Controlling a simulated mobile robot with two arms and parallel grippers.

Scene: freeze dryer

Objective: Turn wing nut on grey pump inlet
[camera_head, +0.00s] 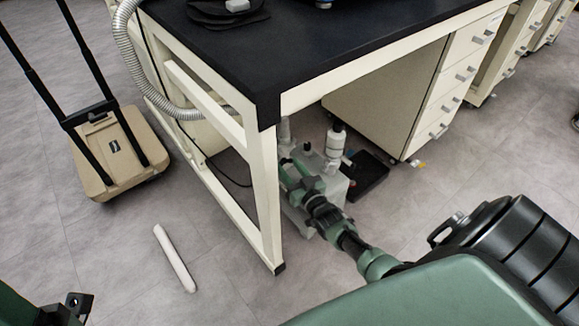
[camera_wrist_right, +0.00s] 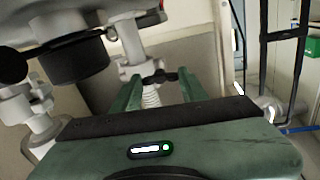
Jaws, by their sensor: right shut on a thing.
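The grey pump (camera_head: 331,188) stands on the floor under the bench, partly hidden by my right arm. My right gripper (camera_head: 285,165) reaches in at the pump's upper left side. In the right wrist view, the black wing nut (camera_wrist_right: 160,77) sits at the clamp on the pale inlet pipe (camera_wrist_right: 130,40). The green fingers of my right gripper (camera_wrist_right: 160,82) stand on either side of the wing nut and are shut on it. A ribbed pale tube (camera_wrist_right: 151,96) shows below it. A dark part of my left gripper (camera_head: 76,304) shows at the lower left; its jaws are unclear.
The bench leg (camera_head: 266,200) stands close left of my right gripper, with the black benchtop (camera_head: 270,45) above. A black tray (camera_head: 368,176) lies right of the pump. A white rod (camera_head: 174,258) and a beige trolley (camera_head: 118,155) are on the floor at left.

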